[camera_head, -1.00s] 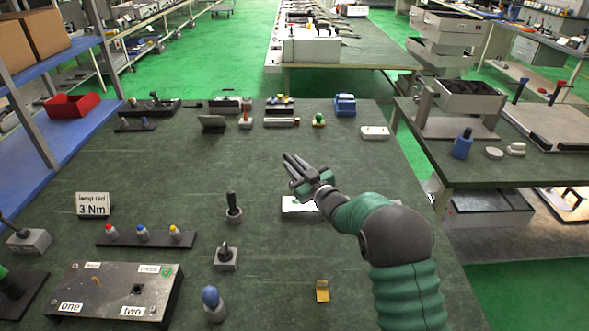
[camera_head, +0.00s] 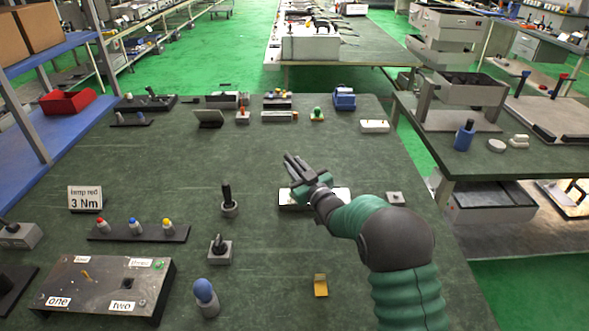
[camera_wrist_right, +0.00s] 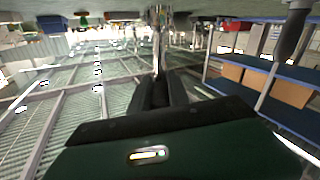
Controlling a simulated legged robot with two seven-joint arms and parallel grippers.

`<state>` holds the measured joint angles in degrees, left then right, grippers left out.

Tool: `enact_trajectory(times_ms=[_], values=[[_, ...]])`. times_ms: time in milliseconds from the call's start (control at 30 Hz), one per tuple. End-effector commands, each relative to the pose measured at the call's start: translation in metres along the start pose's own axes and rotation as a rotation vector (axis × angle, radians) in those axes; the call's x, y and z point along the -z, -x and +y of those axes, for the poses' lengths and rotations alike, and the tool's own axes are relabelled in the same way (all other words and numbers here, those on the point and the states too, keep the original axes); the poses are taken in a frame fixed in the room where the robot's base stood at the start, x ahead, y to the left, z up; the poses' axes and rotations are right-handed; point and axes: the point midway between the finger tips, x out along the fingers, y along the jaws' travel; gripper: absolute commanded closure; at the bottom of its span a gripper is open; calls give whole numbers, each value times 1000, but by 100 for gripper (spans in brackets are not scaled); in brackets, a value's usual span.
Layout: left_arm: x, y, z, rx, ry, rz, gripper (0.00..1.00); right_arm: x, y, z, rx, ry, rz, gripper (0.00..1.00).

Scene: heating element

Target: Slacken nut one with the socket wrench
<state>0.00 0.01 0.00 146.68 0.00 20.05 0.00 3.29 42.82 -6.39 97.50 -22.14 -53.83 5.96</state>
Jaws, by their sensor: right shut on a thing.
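A dark panel box (camera_head: 60,287) with labels "one" (camera_head: 59,302) and "two" (camera_head: 122,308) lies at the lower left in the head view. A small orange-yellow part (camera_head: 87,275) and a dark square hole (camera_head: 127,285) show on its top; nut one cannot be made out clearly. My right gripper (camera_head: 292,163) is over the middle of the table, well right of the panel. The right wrist view shows its fingers (camera_wrist_right: 158,88) shut around a shiny metal shaft (camera_wrist_right: 158,35), which looks like the socket wrench. My left gripper is out of view.
Several tools stand on the table: a black-handled one (camera_head: 227,195), another in a grey block (camera_head: 219,247) and a blue-topped one (camera_head: 205,293). A "3 Nm" sign (camera_head: 86,199) and a rack with coloured caps (camera_head: 138,232) are behind the panel. The table's centre is mostly clear.

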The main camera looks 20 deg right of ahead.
Motion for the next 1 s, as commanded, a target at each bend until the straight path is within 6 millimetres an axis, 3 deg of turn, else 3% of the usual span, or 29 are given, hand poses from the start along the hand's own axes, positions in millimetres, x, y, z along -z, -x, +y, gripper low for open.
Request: enact_trajectory(times_ms=[500, 1000], values=[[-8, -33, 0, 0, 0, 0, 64, -2, 1, -2, -233, -1, -50, 100], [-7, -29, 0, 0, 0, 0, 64, 2, 0, -4, -356, -2, -77, 100]])
